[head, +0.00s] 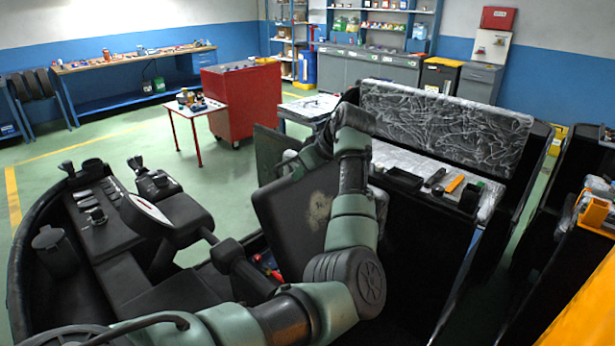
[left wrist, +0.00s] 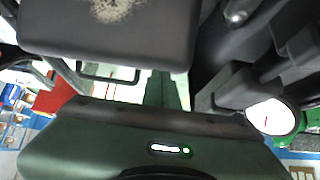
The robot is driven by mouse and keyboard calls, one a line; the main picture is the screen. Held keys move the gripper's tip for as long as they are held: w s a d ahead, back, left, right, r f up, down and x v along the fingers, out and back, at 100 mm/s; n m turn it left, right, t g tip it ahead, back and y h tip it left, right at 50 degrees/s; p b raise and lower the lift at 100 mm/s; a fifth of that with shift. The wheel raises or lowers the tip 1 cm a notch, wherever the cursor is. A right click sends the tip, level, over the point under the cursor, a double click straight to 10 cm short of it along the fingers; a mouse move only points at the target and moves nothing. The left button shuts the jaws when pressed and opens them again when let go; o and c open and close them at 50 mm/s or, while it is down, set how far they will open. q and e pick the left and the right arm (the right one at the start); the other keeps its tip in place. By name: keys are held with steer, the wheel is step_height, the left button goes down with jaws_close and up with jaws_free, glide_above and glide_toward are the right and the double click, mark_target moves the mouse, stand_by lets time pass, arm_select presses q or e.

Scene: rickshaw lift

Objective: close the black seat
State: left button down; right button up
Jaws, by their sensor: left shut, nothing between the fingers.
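The black seat (head: 292,215) is a dark padded panel with a pale worn patch, standing tilted up in the middle of the head view. In the left wrist view the black seat (left wrist: 110,35) fills the upper left, with the patch at the top edge. My left arm rises in front of the seat and bends over its top right. My left gripper (head: 288,166) is at the seat's upper edge, partly hidden, and looks shut and empty. I cannot tell whether it touches the seat. My right gripper is not in view.
A steering console (head: 165,215) with levers stands left of the seat. A plastic-covered backrest (head: 440,120) and a ledge with tools, including an orange one (head: 455,184), lie to the right. A red cabinet (head: 240,105) stands behind. Open green floor shows at the back left.

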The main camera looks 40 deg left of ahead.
mark_target(281, 184)
arm_select(q)
steer(key=b+x, duration=0.1)
steer(key=x, duration=0.2)
steer(key=b+x, duration=0.2)
steer(key=x, duration=0.1)
steer(key=shift+w+a, duration=0.25)
steer(key=shift+a, duration=0.2)
steer(key=shift+a+f+b, duration=0.15)
steer(key=shift+a+b, duration=0.25)
steer(key=shift+a, duration=0.2)
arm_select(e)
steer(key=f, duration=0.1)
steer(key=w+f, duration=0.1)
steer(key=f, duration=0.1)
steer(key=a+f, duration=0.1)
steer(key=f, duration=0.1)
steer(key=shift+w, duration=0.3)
